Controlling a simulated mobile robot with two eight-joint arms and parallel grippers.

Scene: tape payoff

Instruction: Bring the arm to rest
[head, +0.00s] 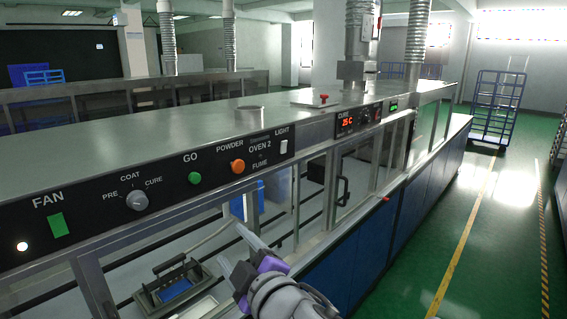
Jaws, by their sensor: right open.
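My right gripper (232,249) shows at the lower middle of the head view, with its arm coming in from the bottom edge. Its two pale fingers are apart with purple pads behind them, and nothing shows between them. It is in front of the glazed bay of the oven line, below the control panel (165,186). I cannot tell whether it touches the bay's front edge. My left gripper is not in view.
The panel bears a green FAN switch (57,224), a PRE/COAT/CURE knob (137,201), green GO button (194,178), orange POWDER button (238,166) and LIGHT switch (284,146). A handled frame (172,285) sits in the bay. Green floor (490,240) at right is clear.

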